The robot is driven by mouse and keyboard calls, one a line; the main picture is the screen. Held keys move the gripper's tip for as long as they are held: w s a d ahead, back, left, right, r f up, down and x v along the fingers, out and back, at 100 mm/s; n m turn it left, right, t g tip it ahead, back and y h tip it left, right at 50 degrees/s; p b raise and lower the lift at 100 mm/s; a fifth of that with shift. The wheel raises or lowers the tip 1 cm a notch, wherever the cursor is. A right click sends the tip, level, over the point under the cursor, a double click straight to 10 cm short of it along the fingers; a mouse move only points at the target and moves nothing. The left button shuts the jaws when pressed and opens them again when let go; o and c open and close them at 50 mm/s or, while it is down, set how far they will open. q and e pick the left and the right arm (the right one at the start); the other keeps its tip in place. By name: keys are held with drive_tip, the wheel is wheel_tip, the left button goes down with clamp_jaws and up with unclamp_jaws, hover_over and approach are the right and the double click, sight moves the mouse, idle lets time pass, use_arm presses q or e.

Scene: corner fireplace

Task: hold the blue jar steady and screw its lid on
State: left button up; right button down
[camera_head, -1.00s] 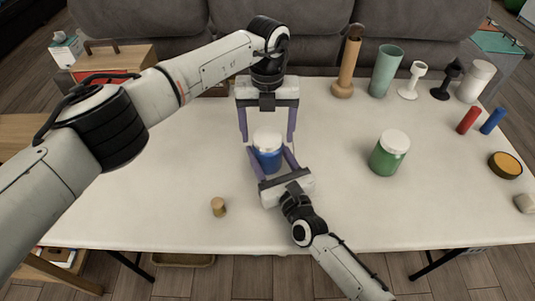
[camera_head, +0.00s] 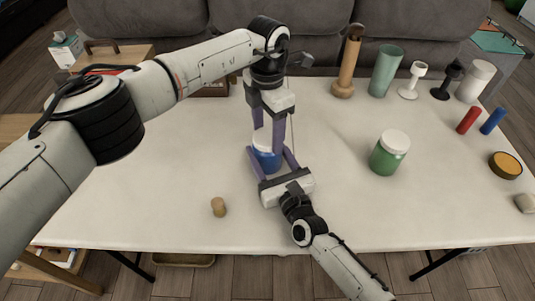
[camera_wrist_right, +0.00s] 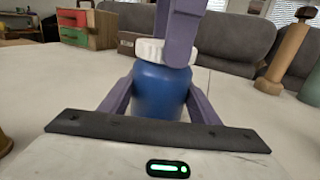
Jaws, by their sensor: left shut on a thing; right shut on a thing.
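The blue jar (camera_head: 267,159) stands upright near the middle of the white table. Its white lid (camera_wrist_right: 151,50) sits on the jar's mouth; how far it is threaded I cannot tell. My left gripper (camera_head: 267,139) comes down from above, shut on the lid, with its purple fingers turned at an angle and partly hiding it. My right gripper (camera_head: 268,166) is shut on the jar's body from the near side, low on the table. The right wrist view shows its fingers on both sides of the blue jar (camera_wrist_right: 162,95).
A green jar (camera_head: 389,154) with a white lid stands to the right. A small cork (camera_head: 219,207) lies at front left. A wooden bottle (camera_head: 347,65), a teal cup (camera_head: 385,71) and other items line the back right.

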use_arm(q)
drive_tip(key=o, duration=1.2)
wheel_tip(320, 180, up, 12)
drive_tip(key=shift+r, duration=0.1)
use_arm(e)
drive_tip(key=c, duration=0.6)
unclamp_jaws()
drive_tip(key=shift+o, duration=0.2)
drive_tip(key=v, duration=1)
drive_tip(key=shift+s+d, duration=0.1)
drive_tip(key=shift+s, duration=0.05)
